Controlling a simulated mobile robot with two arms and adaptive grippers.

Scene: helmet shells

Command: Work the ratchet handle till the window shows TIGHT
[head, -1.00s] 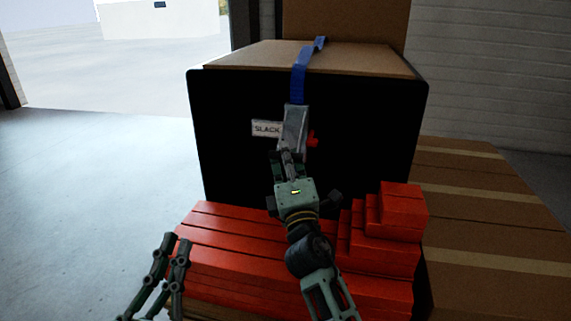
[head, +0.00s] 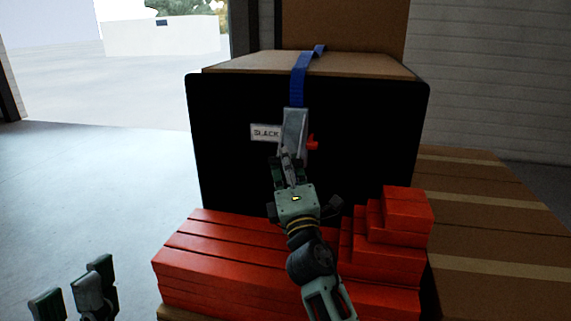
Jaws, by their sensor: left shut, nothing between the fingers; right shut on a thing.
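The grey ratchet handle (head: 295,128) hangs on the front of a black panel, below a blue strap (head: 299,80). My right gripper (head: 288,166) is shut on its lower end and covers that part. A small red part (head: 313,143) sticks out at the ratchet's right side. The white window (head: 265,132) to the left of the handle reads SLACK; its right end is partly hidden by the handle. My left gripper (head: 75,290) is shut and empty at the lower left, well away from the ratchet, partly cut off by the frame's bottom edge.
The black panel (head: 225,150) fronts a large load with a cardboard top (head: 370,66). Red blocks (head: 200,260) lie in front of and below the panel, with a stepped red stack (head: 405,213) at right. Brown cartons (head: 480,220) stand at right. The floor at left is clear.

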